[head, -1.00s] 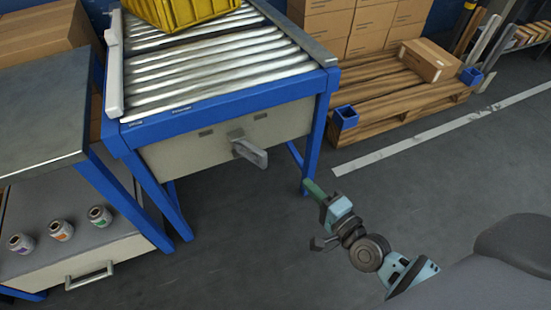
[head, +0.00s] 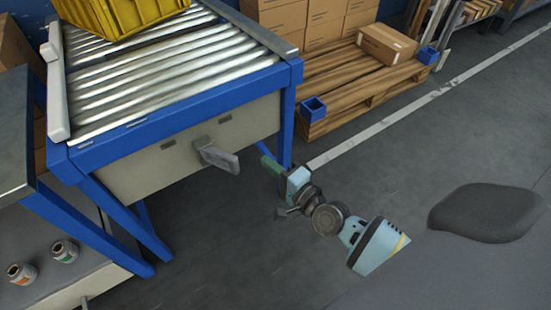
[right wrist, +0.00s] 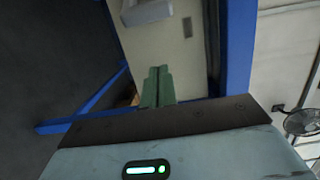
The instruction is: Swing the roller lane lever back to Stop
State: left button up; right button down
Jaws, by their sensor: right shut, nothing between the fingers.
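The roller lane (head: 175,62) has silver rollers in a blue frame. Its lever (head: 216,157) is a grey handle on the beige front panel, sticking out toward the lower right. My right gripper (head: 266,163), with green fingers, is a little right of the lever in the head view, near the blue front leg, and apart from it. In the right wrist view the shut fingers (right wrist: 157,86) point toward the beige panel, and the pale lever end (right wrist: 147,11) shows at the top edge, beyond the tips. My left gripper is not in view.
A yellow crate (head: 118,18) sits on the rollers. A wooden pallet (head: 345,80) with cardboard boxes stands right of the lane. A dark-topped table (head: 12,150) and small jars (head: 64,251) are at the left. The floor in front of the lane is clear.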

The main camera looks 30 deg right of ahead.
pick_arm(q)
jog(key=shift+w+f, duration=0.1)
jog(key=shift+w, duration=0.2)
pick_arm(e)
jog(key=w+a, duration=0.1)
jog(key=a, duration=0.1)
jog(key=w+a, duration=0.2)
jog(key=shift+w+a, duration=0.2)
jog(key=shift+a, duration=0.15)
